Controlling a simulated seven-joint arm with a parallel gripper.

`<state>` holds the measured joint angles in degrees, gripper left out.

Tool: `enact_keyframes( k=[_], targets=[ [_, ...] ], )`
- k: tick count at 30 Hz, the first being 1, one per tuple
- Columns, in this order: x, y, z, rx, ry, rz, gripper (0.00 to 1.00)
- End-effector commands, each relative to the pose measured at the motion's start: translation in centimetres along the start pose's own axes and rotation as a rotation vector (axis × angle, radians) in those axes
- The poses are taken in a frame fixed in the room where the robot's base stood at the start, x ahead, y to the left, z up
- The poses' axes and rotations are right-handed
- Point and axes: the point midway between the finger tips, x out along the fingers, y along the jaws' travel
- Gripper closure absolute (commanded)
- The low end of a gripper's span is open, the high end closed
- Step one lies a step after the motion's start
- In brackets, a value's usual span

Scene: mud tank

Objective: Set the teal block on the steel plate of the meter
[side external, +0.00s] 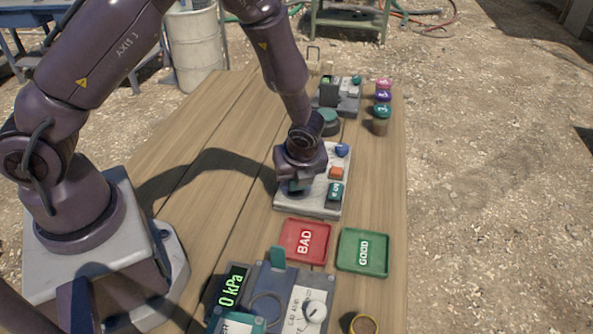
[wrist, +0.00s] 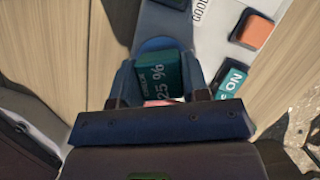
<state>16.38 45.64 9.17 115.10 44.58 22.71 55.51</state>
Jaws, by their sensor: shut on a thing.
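My gripper (wrist: 160,80) is shut on the teal block (wrist: 160,72), which carries white lettering with "25 %", in the wrist view. In the side external view my gripper (side external: 298,186) is low over the left part of the pale board, and the block is mostly hidden by it. A blue round shape (wrist: 160,44) shows just beyond the block. A grey device (side external: 290,290) with a dial stands at the front, beside a dark display (side external: 230,290) reading "0 kPa". I cannot make out a steel plate for certain.
A red BAD tray (side external: 304,241) and a green GOOD tray (side external: 362,251) lie in front. Coloured pots (side external: 382,111) stand at the back right.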

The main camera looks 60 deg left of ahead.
Motion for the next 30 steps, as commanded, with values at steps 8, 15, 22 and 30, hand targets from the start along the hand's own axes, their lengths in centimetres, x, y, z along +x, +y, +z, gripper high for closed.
enact_keyframes(
  k=[8, 15, 22, 30],
  targets=[
    [0.6, 0.0, -0.2, 0.001, -0.001, 0.001, 0.82],
    [1.0, 0.0, -0.4, 0.001, 0.0, 0.0, 0.82],
    [1.1, 0.0, -0.4, 0.0, 0.0, 0.0, 0.3],
    [1.1, 0.0, -0.5, 0.0, 0.0, 0.0, 0.14]
  ],
)
